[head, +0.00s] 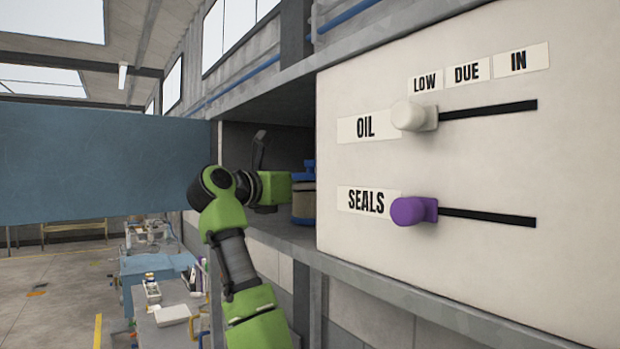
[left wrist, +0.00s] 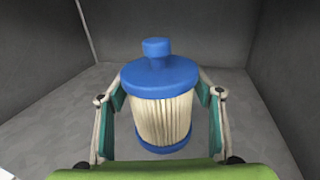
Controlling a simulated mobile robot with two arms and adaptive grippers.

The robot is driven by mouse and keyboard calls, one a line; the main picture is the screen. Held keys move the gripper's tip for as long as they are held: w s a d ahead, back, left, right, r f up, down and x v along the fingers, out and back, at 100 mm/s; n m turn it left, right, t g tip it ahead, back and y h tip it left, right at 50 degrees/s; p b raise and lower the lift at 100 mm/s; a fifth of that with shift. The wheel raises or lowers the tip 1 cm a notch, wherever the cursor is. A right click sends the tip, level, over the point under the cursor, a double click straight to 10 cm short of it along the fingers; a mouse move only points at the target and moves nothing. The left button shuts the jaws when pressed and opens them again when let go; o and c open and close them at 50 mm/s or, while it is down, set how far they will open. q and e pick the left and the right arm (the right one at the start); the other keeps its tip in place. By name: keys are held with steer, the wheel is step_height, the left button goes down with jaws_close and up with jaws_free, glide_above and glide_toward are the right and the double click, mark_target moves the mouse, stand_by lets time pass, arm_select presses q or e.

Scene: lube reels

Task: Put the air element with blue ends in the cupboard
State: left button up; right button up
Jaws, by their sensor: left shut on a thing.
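The air element with blue ends (left wrist: 162,118) stands upright between the fingers of my left gripper (left wrist: 162,112) in the left wrist view. It has a cream pleated body, blue end caps and a blue knob on top. My left gripper is shut on its sides. In the head view the element (head: 302,200) shows at the mouth of the cupboard (head: 285,140), partly hidden by the panel edge. My left gripper reaches in from the left. I cannot tell whether the element's base touches the cupboard floor (head: 292,236). My right gripper is not in view.
The blue cupboard door (head: 100,170) stands open at the left. A white panel (head: 470,270) to the right carries a white OIL slider (head: 412,116) and a purple SEALS slider (head: 412,210). The cupboard interior behind the element looks empty in the left wrist view.

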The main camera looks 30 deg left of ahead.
arm_select(q)
steer(key=shift+f, duration=0.15)
steer(key=o, duration=1.2)
steer(key=shift+r, duration=0.2)
steer(key=s+b, duration=0.2)
steer(key=s, duration=0.1)
steer(key=s+a+b, duration=0.1)
steer(key=s+b, duration=0.2)
steer(key=s, duration=0.1)
steer(key=s+b, duration=0.2)
steer(key=s, duration=0.2)
steer(key=shift+s+a+f, duration=0.15)
steer(key=shift+s, duration=0.05)
steer(key=shift+s+b, duration=0.3)
steer(key=shift+s, duration=0.05)
